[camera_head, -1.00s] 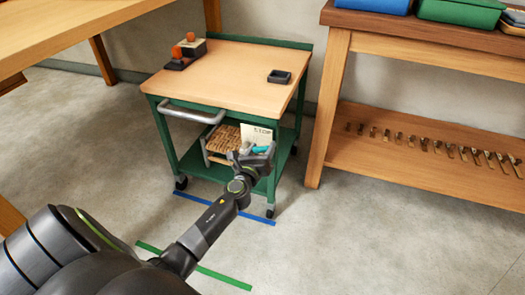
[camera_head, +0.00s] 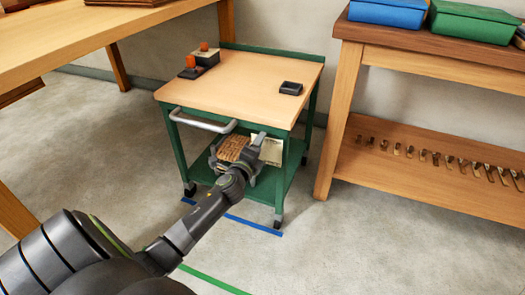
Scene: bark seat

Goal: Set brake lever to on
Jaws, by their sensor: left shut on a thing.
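I cannot make out a brake lever for certain in the head view. My left gripper (camera_head: 238,158) is at the front of the green cart's lower shelf, below the cart's grey handle (camera_head: 203,122). My right gripper is not in view.
The cart's wooden top holds two dark blocks with orange knobs (camera_head: 192,64) (camera_head: 205,48) and a small black tray (camera_head: 291,88). A wooden bench (camera_head: 345,110) with a blue box (camera_head: 388,12) and a green box (camera_head: 470,20) stands right.

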